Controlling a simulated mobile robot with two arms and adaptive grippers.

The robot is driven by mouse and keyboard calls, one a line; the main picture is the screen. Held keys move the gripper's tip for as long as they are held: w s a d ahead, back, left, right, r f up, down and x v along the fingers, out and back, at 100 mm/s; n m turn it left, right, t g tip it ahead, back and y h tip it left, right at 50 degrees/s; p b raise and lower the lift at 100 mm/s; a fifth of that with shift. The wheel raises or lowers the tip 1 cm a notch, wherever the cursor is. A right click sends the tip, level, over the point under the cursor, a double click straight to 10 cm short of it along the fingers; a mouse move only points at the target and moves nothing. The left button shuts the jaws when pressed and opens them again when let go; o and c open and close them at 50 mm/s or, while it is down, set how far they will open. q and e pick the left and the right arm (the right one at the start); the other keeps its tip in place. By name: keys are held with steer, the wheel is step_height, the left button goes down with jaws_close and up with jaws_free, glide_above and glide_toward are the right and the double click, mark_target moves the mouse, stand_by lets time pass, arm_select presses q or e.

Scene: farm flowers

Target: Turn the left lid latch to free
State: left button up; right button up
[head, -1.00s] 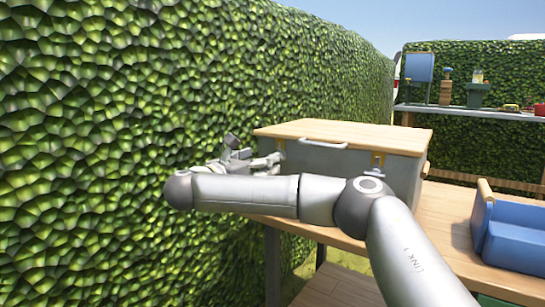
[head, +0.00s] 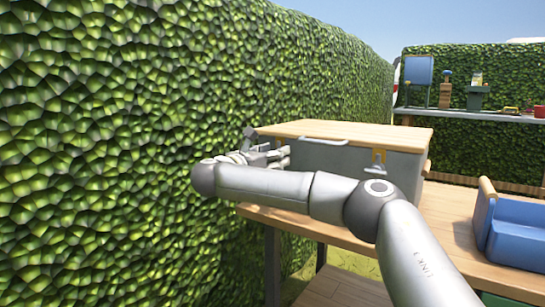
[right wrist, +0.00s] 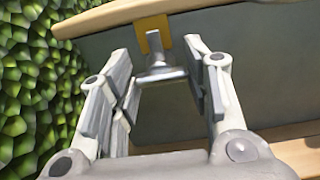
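A grey box (head: 345,162) with a pale wooden lid (head: 350,130) stands on the wooden table. In the right wrist view the left lid latch shows as a yellow plate (right wrist: 153,35) with a grey T-shaped handle (right wrist: 160,72) hanging below it, on the box front (right wrist: 240,75). My right gripper (right wrist: 160,75) is open. Its fingers stand on either side of the handle, the right finger close to the handle's end; I cannot tell whether they touch. In the head view my right gripper (head: 266,152) is at the box's left front corner and hides the left latch. My left gripper is not in view.
A hedge (head: 120,140) runs close along the left. A blue bin (head: 515,235) stands on the table (head: 445,215) at right. A shelf with several items is behind.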

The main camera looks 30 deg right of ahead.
steer(key=c, duration=0.3)
